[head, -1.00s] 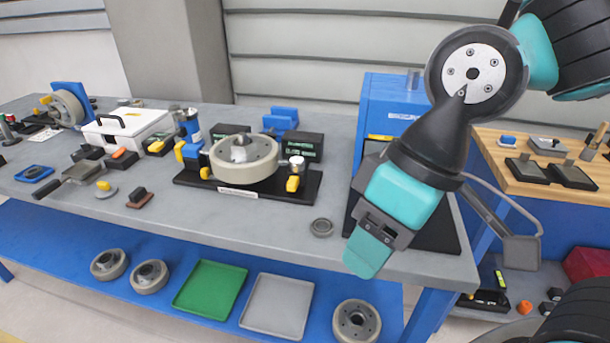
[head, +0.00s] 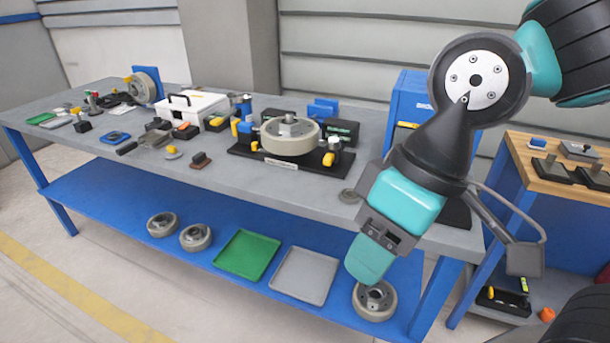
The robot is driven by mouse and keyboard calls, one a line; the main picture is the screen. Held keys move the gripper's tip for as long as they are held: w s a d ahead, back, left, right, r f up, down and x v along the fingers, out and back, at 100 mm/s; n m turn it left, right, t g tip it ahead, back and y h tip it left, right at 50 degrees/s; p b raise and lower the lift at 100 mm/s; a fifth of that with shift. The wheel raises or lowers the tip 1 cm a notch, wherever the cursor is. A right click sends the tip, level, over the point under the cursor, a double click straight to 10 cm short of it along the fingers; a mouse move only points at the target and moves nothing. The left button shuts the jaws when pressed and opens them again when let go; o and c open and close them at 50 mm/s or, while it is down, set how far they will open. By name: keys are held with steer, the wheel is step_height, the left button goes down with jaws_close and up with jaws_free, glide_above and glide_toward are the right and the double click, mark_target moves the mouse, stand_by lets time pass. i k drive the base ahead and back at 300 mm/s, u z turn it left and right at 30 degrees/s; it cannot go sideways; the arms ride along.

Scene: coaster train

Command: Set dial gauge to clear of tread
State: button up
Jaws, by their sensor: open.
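A grey wheel (head: 289,141) lies flat on a black fixture (head: 250,152) on the bench. At its right side stands a small round gauge (head: 335,143) with a yellow block (head: 328,159) by its foot. This looks like the dial gauge, close to the wheel's tread; whether it touches is too small to tell. Another yellow-tipped part (head: 235,127) stands at the wheel's left side. My gripper (head: 368,262) is open and empty, pointing down in front of the bench's edge, to the right of and nearer than the fixture.
A blue machine (head: 411,95) stands right of the fixture, partly behind my arm. A white case (head: 193,103) and small tools lie to the left. The lower shelf holds a green tray (head: 247,254), a grey tray (head: 304,276) and wheels. The floor at front left is clear.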

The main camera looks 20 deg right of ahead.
mark_target(333, 150)
steer(key=u, duration=0.35)
steer(key=k, duration=0.9)
steer(key=u, duration=0.6)
steer(key=i, duration=1.5)
steer(key=z, duration=1.2)
steer(key=i, duration=0.45)
steer(key=z, duration=0.45)
